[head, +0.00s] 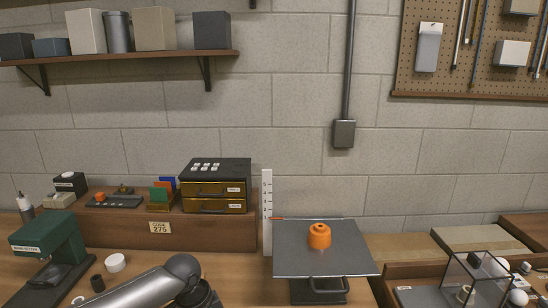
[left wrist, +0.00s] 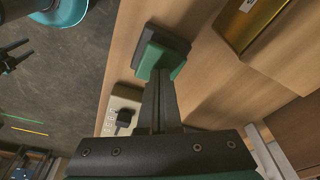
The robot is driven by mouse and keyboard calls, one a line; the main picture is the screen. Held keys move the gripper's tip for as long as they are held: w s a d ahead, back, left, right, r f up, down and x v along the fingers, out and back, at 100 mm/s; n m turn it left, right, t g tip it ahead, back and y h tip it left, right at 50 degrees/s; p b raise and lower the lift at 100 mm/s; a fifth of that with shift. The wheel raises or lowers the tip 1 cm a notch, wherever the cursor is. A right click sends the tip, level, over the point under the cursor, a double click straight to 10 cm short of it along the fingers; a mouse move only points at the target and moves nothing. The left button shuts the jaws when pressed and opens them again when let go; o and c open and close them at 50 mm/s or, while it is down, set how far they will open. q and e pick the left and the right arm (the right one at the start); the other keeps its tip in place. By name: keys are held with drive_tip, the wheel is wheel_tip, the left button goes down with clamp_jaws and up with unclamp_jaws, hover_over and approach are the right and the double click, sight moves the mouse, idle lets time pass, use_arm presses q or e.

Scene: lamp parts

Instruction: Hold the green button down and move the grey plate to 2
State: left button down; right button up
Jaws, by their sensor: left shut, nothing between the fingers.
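The grey plate (head: 300,262) lies level on a dark stand with a handle-like loop at its front. An upright white scale (head: 267,235) with small numbers stands at its left. An orange pointer (head: 278,218) at the plate's back edge is low on the scale, seemingly a little under 2. The green button (left wrist: 158,60), a green block on a dark base, shows in the left wrist view. My left gripper (left wrist: 161,78) is shut and empty, its tips at the button's lower edge, seemingly touching it. My left gripper and the button are out of the head view. My right gripper is not in view.
An orange knobbed weight (head: 319,236) stands on the plate. A wooden riser (head: 215,232) with a drawer box stands left of the scale. A green machine (head: 48,240) is far left. A clear case (head: 478,280) is at right. A beige box (left wrist: 120,112) is near my left fingers.

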use_arm(q)
drive_tip(key=shift+b+x, duration=0.4)
drive_tip(key=shift+x, duration=0.4)
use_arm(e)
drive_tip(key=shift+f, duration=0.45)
use_arm(q)
drive_tip(key=shift+s+a+f, duration=0.1)
drive_tip(key=shift+s+f, duration=0.15)
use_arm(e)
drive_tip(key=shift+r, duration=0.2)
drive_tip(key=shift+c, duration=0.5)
